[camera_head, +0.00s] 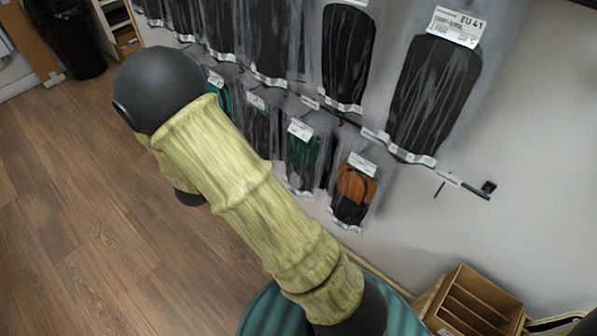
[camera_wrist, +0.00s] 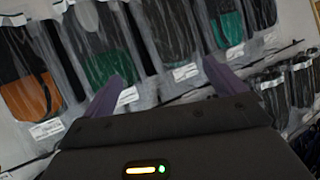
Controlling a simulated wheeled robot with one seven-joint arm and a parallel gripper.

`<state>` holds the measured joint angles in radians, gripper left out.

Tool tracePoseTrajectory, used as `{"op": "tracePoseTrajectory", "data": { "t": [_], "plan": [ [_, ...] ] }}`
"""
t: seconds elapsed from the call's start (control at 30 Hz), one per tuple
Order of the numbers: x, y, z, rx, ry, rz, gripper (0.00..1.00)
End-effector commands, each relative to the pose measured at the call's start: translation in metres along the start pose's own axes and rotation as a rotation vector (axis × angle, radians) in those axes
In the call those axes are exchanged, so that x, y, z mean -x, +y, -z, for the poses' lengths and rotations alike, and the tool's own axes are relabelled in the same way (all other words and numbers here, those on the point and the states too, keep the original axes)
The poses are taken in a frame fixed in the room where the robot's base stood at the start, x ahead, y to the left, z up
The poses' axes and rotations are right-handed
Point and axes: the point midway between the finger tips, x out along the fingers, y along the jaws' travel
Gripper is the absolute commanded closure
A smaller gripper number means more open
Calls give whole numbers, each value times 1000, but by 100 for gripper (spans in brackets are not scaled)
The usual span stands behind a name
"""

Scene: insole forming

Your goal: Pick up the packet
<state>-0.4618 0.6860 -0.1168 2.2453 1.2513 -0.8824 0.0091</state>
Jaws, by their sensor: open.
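Several clear packets with dark insoles and white labels hang in rows on the wall; I cannot tell which one the task means. In the head view an orange and black packet (camera_head: 352,195) hangs at the lower row's right end, beside a green and black packet (camera_head: 303,160). In the wrist view, which looks upside down, the orange packet (camera_wrist: 30,97) is at the left and the green packet (camera_wrist: 103,68) is right of it. My gripper (camera_wrist: 163,86) is open and empty, its two purple fingers apart in front of the packets. The head view does not show it.
A large packet marked EU 41 (camera_head: 434,95) hangs in the upper row at right. A dark rail (camera_head: 450,181) runs along the wall. A wooden box with slots (camera_head: 470,300) stands lower right. A black bin (camera_head: 68,40) is upper left. Wooden floor (camera_head: 80,200) is open at left.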

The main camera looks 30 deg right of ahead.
Motion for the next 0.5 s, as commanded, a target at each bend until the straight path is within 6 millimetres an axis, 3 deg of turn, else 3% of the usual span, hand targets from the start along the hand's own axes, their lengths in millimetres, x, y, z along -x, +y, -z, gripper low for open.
{"op": "tracePoseTrajectory", "data": {
  "t": [0.03, 0.5],
  "plan": [
    [-11, 5, -18, -3, 28, -20, 5],
    [-43, 48, -91, -29, 330, -219, 5]
  ]
}}
